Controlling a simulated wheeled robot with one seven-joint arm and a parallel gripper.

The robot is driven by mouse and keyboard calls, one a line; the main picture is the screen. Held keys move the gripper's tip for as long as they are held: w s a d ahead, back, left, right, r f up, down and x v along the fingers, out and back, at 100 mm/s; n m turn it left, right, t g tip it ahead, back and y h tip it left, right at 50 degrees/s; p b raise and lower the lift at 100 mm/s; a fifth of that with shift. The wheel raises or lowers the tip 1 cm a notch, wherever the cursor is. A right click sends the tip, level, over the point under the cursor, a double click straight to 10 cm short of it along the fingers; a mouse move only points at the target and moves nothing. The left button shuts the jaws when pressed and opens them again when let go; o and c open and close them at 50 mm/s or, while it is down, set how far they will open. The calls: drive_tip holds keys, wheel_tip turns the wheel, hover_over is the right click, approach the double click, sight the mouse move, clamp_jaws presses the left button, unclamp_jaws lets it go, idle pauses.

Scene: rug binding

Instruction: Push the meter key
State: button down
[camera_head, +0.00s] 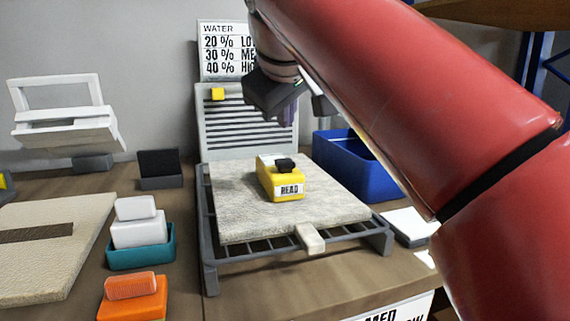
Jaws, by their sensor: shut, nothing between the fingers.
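The yellow meter (281,181) sits on the grey rug piece (235,205), which lies on a dark wire rack (212,265). The meter has a white "READ" label on its front and a black part, likely its key (285,164), on top. My gripper (290,112) is shut and empty, above and behind the meter in the picture, in front of the slatted grey panel. It is apart from the meter. My red arm reaches in from the right, and the gripper's fingertips are small and partly dark in this view.
A "WATER" sign (217,50) with percentages stands behind the slatted panel (222,128). A blue bin (345,178) stands right of the rack. At left are a teal tray (142,257) with white blocks, an orange brush (131,287), a beige mat (60,275) and a dark small stand (160,168).

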sight(285, 162)
drive_tip(key=shift+f+b, duration=1.1)
drive_tip(key=shift+f, duration=0.9)
idle(0.4)
drive_tip(key=shift+f, duration=0.4)
drive_tip(key=shift+f+b, duration=0.55)
drive_tip(key=shift+b, duration=0.05)
idle(0.5)
drive_tip(key=shift+r, duration=0.1)
drive_tip(key=shift+r+p, duration=0.9)
drive_tip(key=shift+p, duration=0.15)
